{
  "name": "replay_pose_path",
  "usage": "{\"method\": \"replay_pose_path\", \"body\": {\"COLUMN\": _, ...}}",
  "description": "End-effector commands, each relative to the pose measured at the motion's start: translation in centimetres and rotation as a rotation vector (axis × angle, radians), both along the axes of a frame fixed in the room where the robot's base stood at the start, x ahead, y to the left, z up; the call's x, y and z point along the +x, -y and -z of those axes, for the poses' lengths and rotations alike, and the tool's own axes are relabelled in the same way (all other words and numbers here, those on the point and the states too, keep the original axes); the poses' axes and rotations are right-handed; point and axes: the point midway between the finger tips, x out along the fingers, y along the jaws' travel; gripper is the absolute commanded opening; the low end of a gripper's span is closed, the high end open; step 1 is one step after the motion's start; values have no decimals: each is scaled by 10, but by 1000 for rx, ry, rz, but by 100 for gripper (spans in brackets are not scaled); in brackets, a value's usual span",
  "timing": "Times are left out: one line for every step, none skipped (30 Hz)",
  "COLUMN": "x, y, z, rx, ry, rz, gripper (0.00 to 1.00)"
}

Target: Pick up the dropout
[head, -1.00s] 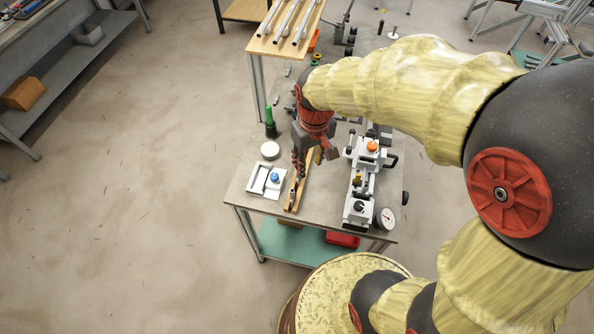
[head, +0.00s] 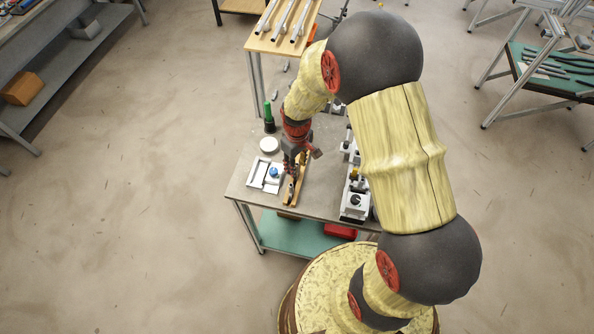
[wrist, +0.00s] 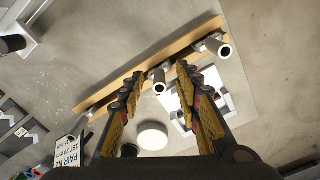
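My gripper (wrist: 160,71) is open in the wrist view, its two fingers spread above a wooden strip. A short metal tube-like piece (wrist: 158,82) on the strip (wrist: 125,82) shows between the fingertips, with no clear contact. Another such piece (wrist: 216,46) sits near the strip's right end. I cannot tell for sure which piece is the dropout. In the head view my gripper (head: 291,176) points down over the wooden strip (head: 294,194), hiding most of what lies on it.
A white fixture with a blue knob (head: 273,172) and a white round disc (head: 269,145) lie left of the strip. A green-topped bottle (head: 268,118) stands behind. A white clamp jig (head: 354,205) stands to the right. A tube rack (head: 283,28) rises at the back.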

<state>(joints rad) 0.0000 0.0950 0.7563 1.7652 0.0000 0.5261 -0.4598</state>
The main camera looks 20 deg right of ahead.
Motion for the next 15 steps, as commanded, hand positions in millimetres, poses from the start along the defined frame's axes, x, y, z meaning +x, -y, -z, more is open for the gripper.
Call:
{"method": "replay_pose_path", "body": {"x": 0, "y": 0, "z": 7, "rx": 0, "ry": -1, "rz": 0, "gripper": 33}}
{"method": "replay_pose_path", "body": {"x": 0, "y": 0, "z": 11, "rx": 0, "ry": -1, "rz": 0, "gripper": 33}}
{"method": "replay_pose_path", "body": {"x": 0, "y": 0, "z": 15, "rx": 0, "ry": 0, "rz": 0, "gripper": 33}}
{"method": "replay_pose_path", "body": {"x": 0, "y": 0, "z": 17, "rx": 0, "ry": 0, "rz": 0, "gripper": 33}}
{"method": "replay_pose_path", "body": {"x": 0, "y": 0, "z": 19, "rx": 0, "ry": 0, "rz": 0, "gripper": 33}}
{"method": "replay_pose_path", "body": {"x": 0, "y": 0, "z": 21, "rx": 0, "ry": 0, "rz": 0, "gripper": 33}}
{"method": "replay_pose_path", "body": {"x": 0, "y": 0, "z": 21, "rx": 0, "ry": 0, "rz": 0, "gripper": 33}}
{"method": "replay_pose_path", "body": {"x": 0, "y": 0, "z": 22, "rx": 0, "ry": 0, "rz": 0, "gripper": 33}}
{"method": "replay_pose_path", "body": {"x": 0, "y": 0, "z": 22, "rx": 0, "ry": 0, "rz": 0, "gripper": 33}}
{"method": "replay_pose_path", "body": {"x": 0, "y": 0, "z": 22, "rx": 0, "ry": 1, "rz": 1, "gripper": 33}}
{"method": "replay_pose_path", "body": {"x": 0, "y": 0, "z": 21, "rx": 0, "ry": 1, "rz": 1, "gripper": 33}}
{"method": "replay_pose_path", "body": {"x": 0, "y": 0, "z": 21, "rx": 0, "ry": 1, "rz": 1, "gripper": 33}}
{"method": "replay_pose_path", "body": {"x": 0, "y": 0, "z": 21, "rx": 0, "ry": 1, "rz": 1, "gripper": 33}}
{"method": "replay_pose_path", "body": {"x": 0, "y": 0, "z": 21, "rx": 0, "ry": 1, "rz": 1, "gripper": 32}}
{"method": "replay_pose_path", "body": {"x": 0, "y": 0, "z": 21, "rx": 0, "ry": 1, "rz": 1, "gripper": 29}}
